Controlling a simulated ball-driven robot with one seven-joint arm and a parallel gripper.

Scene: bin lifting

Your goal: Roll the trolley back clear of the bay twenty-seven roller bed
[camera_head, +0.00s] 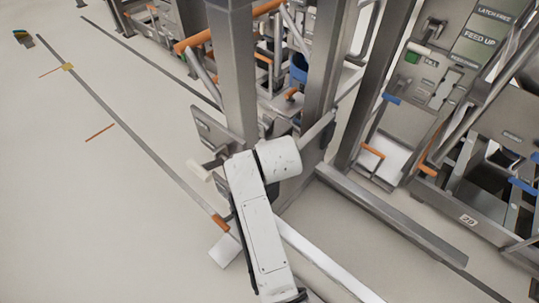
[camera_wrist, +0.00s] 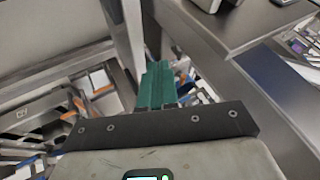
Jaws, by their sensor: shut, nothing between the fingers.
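My gripper (camera_wrist: 165,84) shows in the wrist view as two green fingers side by side, shut with nothing between them. In the head view my white arm reaches to a tall steel frame (camera_head: 236,70), and the gripper's fingertips cannot be made out there. I cannot tell for certain which frame is the trolley. An orange bar (camera_head: 193,42) crosses near the frame's top left. The roller bed cannot be clearly picked out. In the wrist view a grey steel post (camera_wrist: 128,38) stands beside the fingers, apparently apart from them.
Steel stations with panels marked LATCH FREE (camera_head: 494,14) and FEED UP (camera_head: 479,39) stand at the right. A low steel rail (camera_head: 390,213) runs along the floor before them. A flat steel surface (camera_wrist: 225,30) fills the wrist view's upper right. Pale floor (camera_head: 70,200) at left is mostly open.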

